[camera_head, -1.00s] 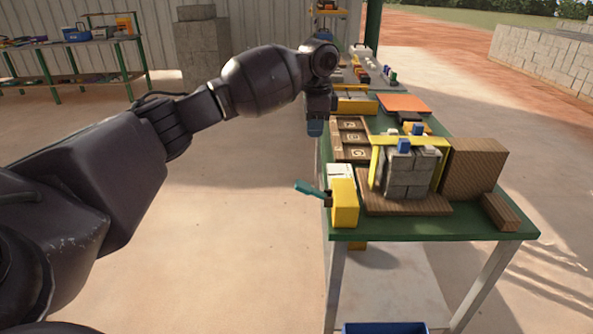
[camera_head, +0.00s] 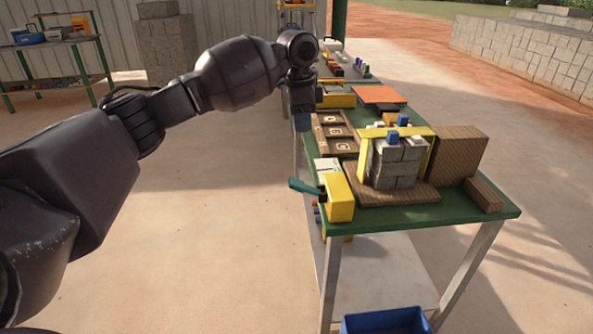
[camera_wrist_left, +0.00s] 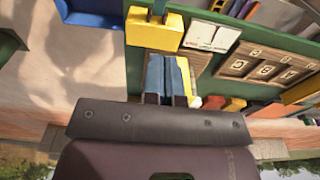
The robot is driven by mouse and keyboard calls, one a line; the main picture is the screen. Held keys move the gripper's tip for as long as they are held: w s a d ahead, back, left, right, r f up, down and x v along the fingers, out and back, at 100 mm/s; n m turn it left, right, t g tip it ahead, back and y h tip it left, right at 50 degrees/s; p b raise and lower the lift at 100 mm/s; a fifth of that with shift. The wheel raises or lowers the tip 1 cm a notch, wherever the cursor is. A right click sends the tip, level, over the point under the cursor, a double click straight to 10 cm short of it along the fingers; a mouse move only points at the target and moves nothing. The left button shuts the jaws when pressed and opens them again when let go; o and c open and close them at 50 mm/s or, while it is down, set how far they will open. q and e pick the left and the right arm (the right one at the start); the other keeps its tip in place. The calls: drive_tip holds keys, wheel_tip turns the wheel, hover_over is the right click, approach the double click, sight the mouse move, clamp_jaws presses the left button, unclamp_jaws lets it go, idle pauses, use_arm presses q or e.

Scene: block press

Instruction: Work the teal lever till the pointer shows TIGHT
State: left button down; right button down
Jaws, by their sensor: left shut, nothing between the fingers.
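The teal lever (camera_head: 305,187) sticks out to the left from the yellow box (camera_head: 340,197) at the table's near left corner. A white panel (camera_head: 327,167) lies just behind the box. I cannot make out a pointer or the word TIGHT. My left gripper (camera_head: 303,122) hangs fingers down, beyond the lever, near the table's left edge and apart from the lever. Its blue fingers (camera_wrist_left: 167,76) are shut and empty. The left wrist view also shows the yellow box (camera_wrist_left: 153,30) and white panel (camera_wrist_left: 212,36); I cannot clearly pick out the lever there. My right gripper is out of view.
Grey blocks (camera_head: 396,165) stand under a yellow frame (camera_head: 366,150) on a brown board. A wooden tray (camera_head: 327,143) lies behind the white panel. A brown block (camera_head: 460,152) stands at the right. A blue bin (camera_head: 385,321) sits below the table. The floor left of the table is clear.

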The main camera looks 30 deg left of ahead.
use_arm(q)
drive_tip(key=b, duration=0.3)
hover_over(297, 182)
drive_tip(key=w+d, duration=0.1)
drive_tip(key=d, duration=0.1)
drive_tip(key=f, duration=1)
drive_tip(key=shift+w+a+f, duration=0.1)
drive_tip(key=shift+a+f, duration=0.1)
drive_tip(key=shift+s+a+f, duration=0.15)
drive_tip(key=shift+a+f, duration=0.1)
drive_tip(key=shift+f, duration=0.25)
drive_tip(key=shift+s+a+f, duration=0.15)
drive_tip(key=shift+a+f, duration=0.05)
drive_tip(key=shift+f, duration=0.3)
drive_tip(key=shift+s+a+f, duration=0.25)
drive_tip(key=shift+a+f, duration=0.05)
drive_tip(key=shift+f, duration=0.25)
drive_tip(key=shift+s+a, duration=0.1)
drive_tip(key=shift+a, duration=0.05)
drive_tip(key=shift+s+a+f+h, duration=0.1)
drive_tip(key=shift+s+f+h, duration=0.1)
drive_tip(key=shift+h, duration=0.1)
